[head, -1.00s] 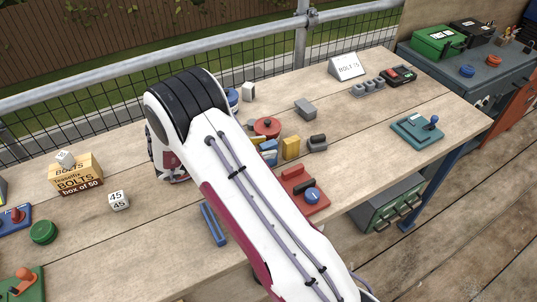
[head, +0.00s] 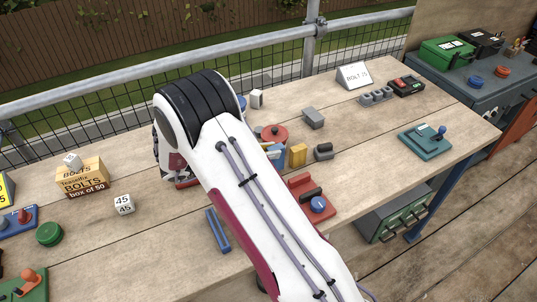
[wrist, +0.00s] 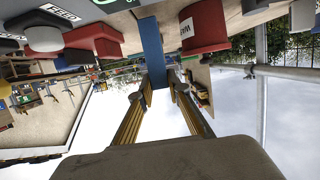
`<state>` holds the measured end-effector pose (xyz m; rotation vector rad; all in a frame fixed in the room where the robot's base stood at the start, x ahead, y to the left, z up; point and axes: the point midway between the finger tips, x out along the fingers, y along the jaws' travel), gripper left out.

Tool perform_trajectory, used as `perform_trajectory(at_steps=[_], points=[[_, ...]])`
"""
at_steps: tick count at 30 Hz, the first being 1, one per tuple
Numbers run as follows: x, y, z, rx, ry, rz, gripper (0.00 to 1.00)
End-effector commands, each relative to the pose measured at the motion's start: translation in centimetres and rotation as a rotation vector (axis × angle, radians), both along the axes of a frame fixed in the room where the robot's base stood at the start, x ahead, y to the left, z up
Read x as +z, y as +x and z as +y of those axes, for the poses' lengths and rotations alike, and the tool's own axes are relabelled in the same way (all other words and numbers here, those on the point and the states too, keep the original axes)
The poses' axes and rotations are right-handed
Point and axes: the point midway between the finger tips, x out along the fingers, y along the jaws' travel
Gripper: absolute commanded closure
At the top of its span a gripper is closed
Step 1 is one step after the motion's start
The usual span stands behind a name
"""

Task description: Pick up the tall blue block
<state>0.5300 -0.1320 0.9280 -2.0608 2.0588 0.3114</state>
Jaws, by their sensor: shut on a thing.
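The tall blue block (wrist: 152,52) shows in the wrist view as a long upright bar at the ends of my gripper's fingers. My gripper (wrist: 163,88) is shut on it, with one finger at each side. The wrist picture looks upside down, so I cannot tell whether the block touches the table.
In the wrist view a red labelled thing (wrist: 204,26) is close beside the block. In the head view a red round pot (head: 274,134), a yellow block (head: 298,155) and a red base with a blue knob (head: 300,187) stand right of my arm. A box of bolts (head: 83,178) stands left.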

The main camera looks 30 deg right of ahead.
Motion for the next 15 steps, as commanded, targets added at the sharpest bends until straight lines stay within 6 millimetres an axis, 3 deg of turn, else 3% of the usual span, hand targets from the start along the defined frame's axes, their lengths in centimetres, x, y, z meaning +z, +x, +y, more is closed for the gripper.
perform_trajectory(at_steps=[15], points=[[6.6, 0.0, 0.0, -0.001, 0.001, -0.003, 1.0]])
